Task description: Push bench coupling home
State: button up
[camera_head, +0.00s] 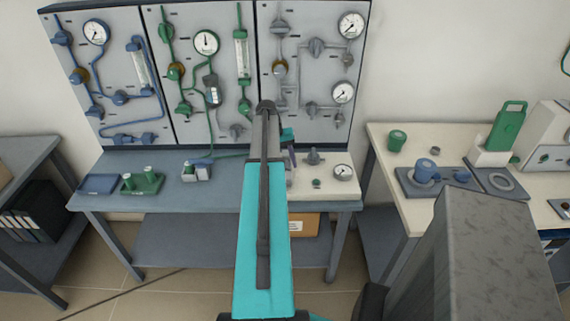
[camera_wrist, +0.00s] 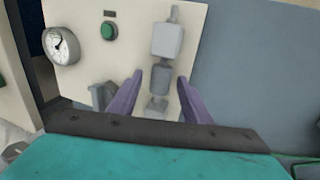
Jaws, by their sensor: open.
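The bench coupling (camera_wrist: 160,78) is a grey, stepped fitting on a cream panel (camera_wrist: 85,75) in the wrist view. A paler grey block (camera_wrist: 167,41) lies in line above it. My gripper (camera_wrist: 161,88) is open, with one purple finger on each side of the coupling. I cannot tell whether either finger touches it. In the head view the cream panel (camera_head: 330,188) is on the grey bench, and my teal arm hides the coupling and most of my gripper.
A gauge (camera_wrist: 60,45) and green button (camera_wrist: 109,31) are on the panel. A grey valve (camera_head: 314,157) stands near my gripper. Valve panels (camera_head: 205,75) rise behind the bench. A blue tray (camera_head: 98,184), green fittings (camera_head: 143,181) and a hose connector (camera_head: 197,173) lie left.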

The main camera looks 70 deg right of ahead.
aim_at(286, 157)
jog(key=shift+s+f, duration=0.1)
jog(key=shift+f, duration=0.25)
grip_shut()
jog(key=shift+w+d, duration=0.3)
jog(key=shift+d, duration=0.55)
jog(key=shift+w+d, duration=0.25)
jog(key=shift+d, duration=0.55)
jog(key=shift+r, duration=0.15)
jog(key=shift+d, duration=0.15)
grip_release()
jog(key=shift+w, duration=0.1)
